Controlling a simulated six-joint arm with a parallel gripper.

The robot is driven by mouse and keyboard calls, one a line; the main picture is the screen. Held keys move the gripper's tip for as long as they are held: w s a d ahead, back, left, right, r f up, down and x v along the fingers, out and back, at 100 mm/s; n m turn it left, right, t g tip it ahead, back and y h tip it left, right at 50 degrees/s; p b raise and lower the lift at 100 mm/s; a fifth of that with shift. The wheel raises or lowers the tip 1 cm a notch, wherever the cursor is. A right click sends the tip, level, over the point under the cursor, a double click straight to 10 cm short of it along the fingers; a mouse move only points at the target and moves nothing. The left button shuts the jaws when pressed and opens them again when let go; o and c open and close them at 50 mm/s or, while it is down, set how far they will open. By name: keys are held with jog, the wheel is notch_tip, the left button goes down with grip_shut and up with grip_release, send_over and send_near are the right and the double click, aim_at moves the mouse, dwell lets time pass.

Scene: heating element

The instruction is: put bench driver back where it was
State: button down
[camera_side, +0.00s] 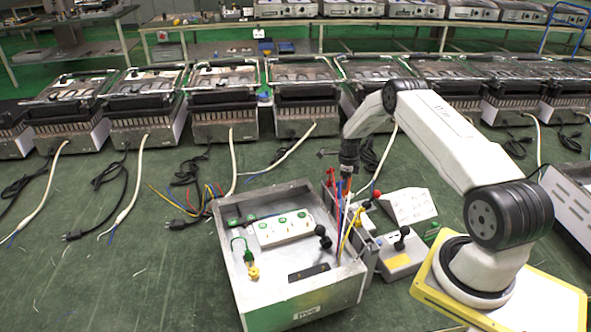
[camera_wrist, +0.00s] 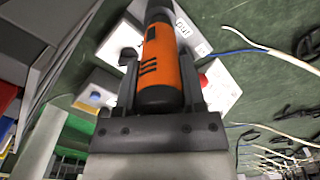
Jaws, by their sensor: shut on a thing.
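The bench driver (camera_wrist: 165,62), an orange and black cylinder, sits between the two fingers of my gripper (camera_wrist: 160,82) in the wrist view. The fingers are shut on its sides. Its far end runs out of the top of that view. In the side view my gripper (camera_side: 347,168) is over the right back edge of the metal tray (camera_side: 296,316), close to upright coloured tools and cables. The driver is small and mostly hidden there, and I cannot tell whether it touches anything below.
A white power strip (camera_side: 284,228) lies in the tray. A grey-white box (camera_side: 408,207) and a black-knobbed unit (camera_side: 401,250) stand right of it. Several heating units line the floor behind, with loose cables in front.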

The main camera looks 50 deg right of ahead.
jog(key=shift+f, duration=0.25)
jog(key=shift+c, duration=0.9)
grip_release()
jog(key=shift+r, duration=0.15)
jog(key=shift+r, duration=6.25)
